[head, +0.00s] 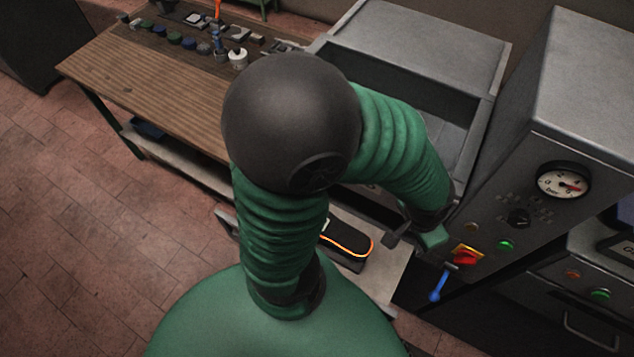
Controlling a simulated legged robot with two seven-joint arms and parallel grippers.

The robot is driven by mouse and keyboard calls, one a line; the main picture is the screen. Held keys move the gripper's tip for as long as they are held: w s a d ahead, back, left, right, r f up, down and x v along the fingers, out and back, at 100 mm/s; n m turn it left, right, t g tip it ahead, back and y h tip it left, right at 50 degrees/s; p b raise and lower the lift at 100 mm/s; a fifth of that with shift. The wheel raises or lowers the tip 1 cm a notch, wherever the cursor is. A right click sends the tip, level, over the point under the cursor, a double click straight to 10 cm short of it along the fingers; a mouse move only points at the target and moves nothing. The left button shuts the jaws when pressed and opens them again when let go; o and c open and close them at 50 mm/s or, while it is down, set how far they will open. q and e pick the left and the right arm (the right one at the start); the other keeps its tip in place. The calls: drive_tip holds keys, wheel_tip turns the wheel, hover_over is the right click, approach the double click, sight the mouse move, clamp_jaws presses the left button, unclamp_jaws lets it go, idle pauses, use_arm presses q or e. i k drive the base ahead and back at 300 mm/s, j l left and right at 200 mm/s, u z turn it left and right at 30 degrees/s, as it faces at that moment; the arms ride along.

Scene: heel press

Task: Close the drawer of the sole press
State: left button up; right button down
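The sole press stands on the right, with a grey control housing (545,170) and a large grey box (420,40) behind my arm. A pale flat tray (385,283), which looks like its drawer, sticks out low in front. A dark sole form (343,258) with an orange outline lies on it. My raised arm hides much of the tray and the press front. One gripper (414,237), which seems to be my left, hangs at the tray's right, near the control panel. I cannot tell whether it touches anything or how wide its fingers are. My other gripper is out of view.
A wooden workbench (140,85) with small pots and tools is at upper left. A pressure gauge (563,182), a red-yellow switch (466,256) and a blue lever (438,287) are on the press's right. The brick floor (80,230) at left is clear.

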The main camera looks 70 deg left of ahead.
sight(378, 275)
drive_tip(key=k+l+u, duration=0.1)
drive_tip(key=u, duration=0.35)
drive_tip(key=k+u, duration=0.15)
drive_tip(key=u, duration=0.25)
drive_tip(key=k+u, duration=0.15)
drive_tip(key=u, duration=0.3)
drive_tip(key=k+u, duration=0.1)
drive_tip(key=u, duration=0.35)
drive_tip(key=k+j, duration=0.25)
